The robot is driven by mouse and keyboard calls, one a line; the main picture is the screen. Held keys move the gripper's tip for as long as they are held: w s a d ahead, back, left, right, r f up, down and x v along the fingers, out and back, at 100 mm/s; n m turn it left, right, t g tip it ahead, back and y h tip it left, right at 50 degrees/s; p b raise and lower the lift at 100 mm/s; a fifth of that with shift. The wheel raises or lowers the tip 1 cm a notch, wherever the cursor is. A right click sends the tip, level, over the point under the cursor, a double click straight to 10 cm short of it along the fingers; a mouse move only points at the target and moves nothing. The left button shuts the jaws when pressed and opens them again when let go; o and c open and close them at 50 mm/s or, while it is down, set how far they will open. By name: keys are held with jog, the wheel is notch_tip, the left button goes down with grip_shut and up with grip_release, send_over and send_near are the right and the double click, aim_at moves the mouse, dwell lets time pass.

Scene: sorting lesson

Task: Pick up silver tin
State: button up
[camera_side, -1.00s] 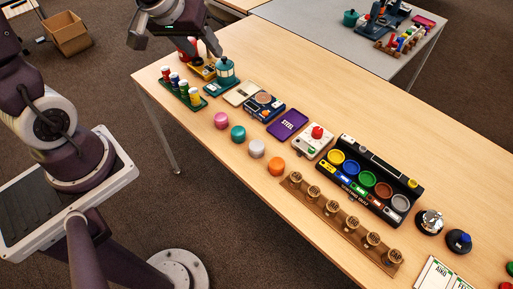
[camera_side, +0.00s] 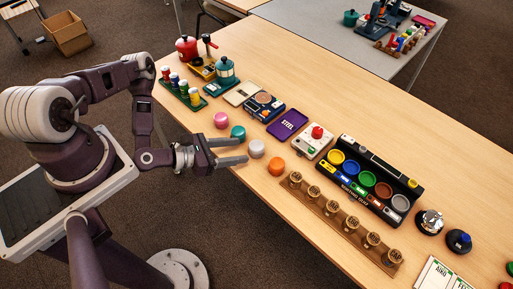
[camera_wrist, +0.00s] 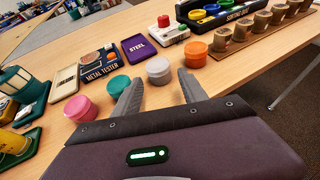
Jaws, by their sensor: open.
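The silver tin (camera_side: 256,149) is a small pale round tin standing on the wooden table, between the teal tin (camera_side: 238,132) and the orange tin (camera_side: 276,166). My gripper (camera_side: 243,150) is open and empty, with its fingers pointing at the silver tin from the table's front edge. In the wrist view the silver tin (camera_wrist: 159,72) sits just beyond and between the fingertips of my gripper (camera_wrist: 161,80). I cannot tell whether a fingertip touches it. The teal tin (camera_wrist: 117,86) is close by the left finger, partly hidden.
The pink tin (camera_side: 221,120) ends the row on the left. Behind the row are a purple steel card (camera_side: 288,124), a metal tester (camera_side: 264,107) and a sorting tray (camera_side: 375,160). A wooden rack of jars (camera_side: 330,207) stands right of the orange tin.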

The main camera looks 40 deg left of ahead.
aim_at(250, 149)
jog(key=x, duration=0.6)
jog(key=shift+a+f, duration=0.15)
jog(key=shift+f, duration=0.05)
grip_shut()
